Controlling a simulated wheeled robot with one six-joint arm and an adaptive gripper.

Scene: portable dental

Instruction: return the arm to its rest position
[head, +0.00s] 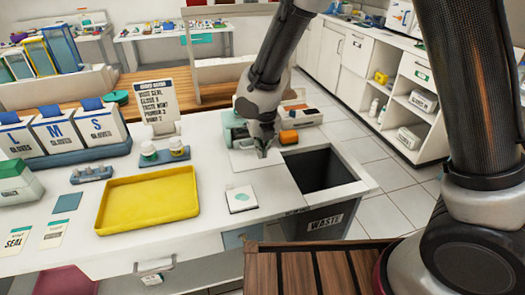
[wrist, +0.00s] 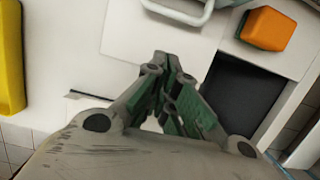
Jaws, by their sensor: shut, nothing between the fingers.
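My arm reaches in from the right of the head view and bends down over the white counter (head: 215,222). My gripper (head: 262,153) hangs above the counter, beside the left edge of the waste opening (head: 318,168). In the wrist view, my gripper (wrist: 163,62) points away from the camera with its fingertips together and nothing held. The dark waste opening (wrist: 240,95) lies to its right there. How high the fingertips are above the surface is hard to tell.
A yellow tray (head: 148,200) and a white square with a green mark (head: 241,199) lie on the counter. An orange block (head: 289,137) and a green-and-white case (head: 233,128) are close to my gripper. Glove boxes (head: 55,133) and a sign (head: 157,100) stand at the back left.

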